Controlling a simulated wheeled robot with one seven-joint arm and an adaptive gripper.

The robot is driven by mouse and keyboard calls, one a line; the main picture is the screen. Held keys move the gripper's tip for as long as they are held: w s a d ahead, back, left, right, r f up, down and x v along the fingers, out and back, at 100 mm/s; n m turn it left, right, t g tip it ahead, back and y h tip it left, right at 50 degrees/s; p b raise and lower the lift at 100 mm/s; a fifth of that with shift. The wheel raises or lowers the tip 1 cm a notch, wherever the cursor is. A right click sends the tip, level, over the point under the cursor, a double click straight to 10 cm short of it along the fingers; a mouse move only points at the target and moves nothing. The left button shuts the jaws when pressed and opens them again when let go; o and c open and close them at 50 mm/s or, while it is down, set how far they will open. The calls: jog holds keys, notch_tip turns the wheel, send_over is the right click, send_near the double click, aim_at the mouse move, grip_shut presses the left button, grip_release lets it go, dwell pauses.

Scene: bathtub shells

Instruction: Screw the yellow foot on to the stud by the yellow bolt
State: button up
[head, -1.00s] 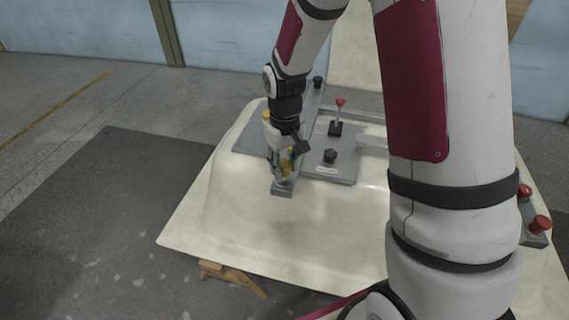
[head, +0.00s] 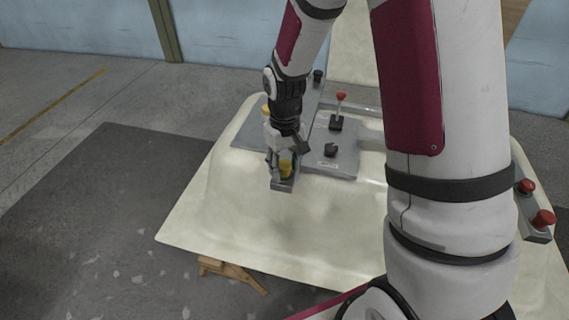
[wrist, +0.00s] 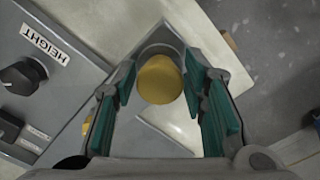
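The yellow foot (head: 286,168) sits at the near end of a grey bar on the tub shell; the wrist view shows its round yellow top (wrist: 160,80). My gripper (head: 281,165) points down over it. In the wrist view its two teal-padded fingers (wrist: 159,62) are spread, one on each side of the foot, with a narrow gap at each side. The stud is not visible. Another yellow piece, perhaps the yellow bolt (wrist: 88,124), is partly hidden behind the left finger; a bit of yellow (head: 265,109) also shows behind my wrist in the head view.
A grey panel (wrist: 55,90) with a black knob (wrist: 22,75) labelled HEIGHT lies beside the fingers. A red-topped lever (head: 340,98) stands farther back. The cream tub shell (head: 330,215) is bare in front. Red buttons (head: 542,219) are at the right.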

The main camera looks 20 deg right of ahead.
aim_at(285, 164)
jog(key=shift+o, duration=0.4)
jog(key=shift+r, duration=0.1)
notch_tip(285, 164, up, 12)
dwell(0.3)
jog(key=shift+d+p, duration=0.1)
jog(key=shift+p, duration=0.35)
